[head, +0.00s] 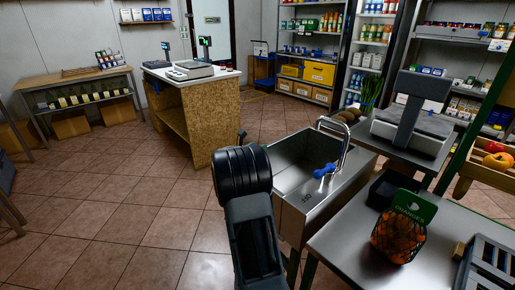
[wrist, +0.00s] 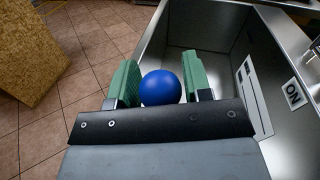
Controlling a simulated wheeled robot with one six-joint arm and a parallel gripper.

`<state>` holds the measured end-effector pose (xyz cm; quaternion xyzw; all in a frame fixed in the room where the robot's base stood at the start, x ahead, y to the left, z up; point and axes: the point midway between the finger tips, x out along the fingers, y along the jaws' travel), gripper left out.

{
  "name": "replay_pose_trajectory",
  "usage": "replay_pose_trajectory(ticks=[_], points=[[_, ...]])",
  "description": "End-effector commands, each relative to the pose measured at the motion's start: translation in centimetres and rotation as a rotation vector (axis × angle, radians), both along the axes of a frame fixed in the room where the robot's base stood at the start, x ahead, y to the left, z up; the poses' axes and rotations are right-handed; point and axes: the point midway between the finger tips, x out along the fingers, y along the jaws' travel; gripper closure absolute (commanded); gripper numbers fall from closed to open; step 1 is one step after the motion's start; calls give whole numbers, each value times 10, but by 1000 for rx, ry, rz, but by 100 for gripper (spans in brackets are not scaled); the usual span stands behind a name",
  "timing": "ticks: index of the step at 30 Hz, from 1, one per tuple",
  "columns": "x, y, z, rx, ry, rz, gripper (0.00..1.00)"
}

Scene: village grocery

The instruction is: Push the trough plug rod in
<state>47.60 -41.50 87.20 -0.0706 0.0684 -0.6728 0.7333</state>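A blue ball knob (wrist: 161,88), which looks like the plug rod's end, sits between the green finger pads of my gripper (wrist: 162,82) in the wrist view. The rod below the knob is hidden. The steel trough (head: 290,175) stands right of my arm in the head view and behind the fingers in the wrist view (wrist: 232,35).
A steel table (head: 350,240) with a basket of oranges (head: 398,238) stands at the near right. A wooden counter (head: 205,120) stands behind. The tiled floor at left is clear.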

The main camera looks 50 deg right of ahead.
Motion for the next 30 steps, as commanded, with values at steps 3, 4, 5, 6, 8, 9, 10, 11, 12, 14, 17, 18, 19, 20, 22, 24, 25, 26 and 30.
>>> replay_pose_trajectory(ticks=[3,4,5,6,8,9,10,11,12,14,17,18,19,20,22,24,25,26,30], points=[[0,0,2,-3,-2,0,43],[0,0,2,-3,-2,0,40],[0,0,2,-3,-2,0,40],[0,0,2,-3,-2,0,40],[0,0,2,-4,-3,0,40],[0,0,3,-4,-3,0,40],[0,0,3,-4,-3,0,40],[0,0,3,-4,-3,0,40],[0,1,3,-4,-3,0,40],[0,4,3,-4,-4,1,40],[0,16,3,-3,-4,3,40],[-1,23,3,-3,-3,3,40],[-1,29,4,-4,-3,4,40],[-2,35,4,-4,-3,5,40],[-3,50,4,-3,-3,5,40],[-4,65,4,-4,-2,5,40],[-5,71,3,-3,-2,5,40],[-5,77,4,-4,-2,5,40],[-8,102,3,-3,-2,4,40]])
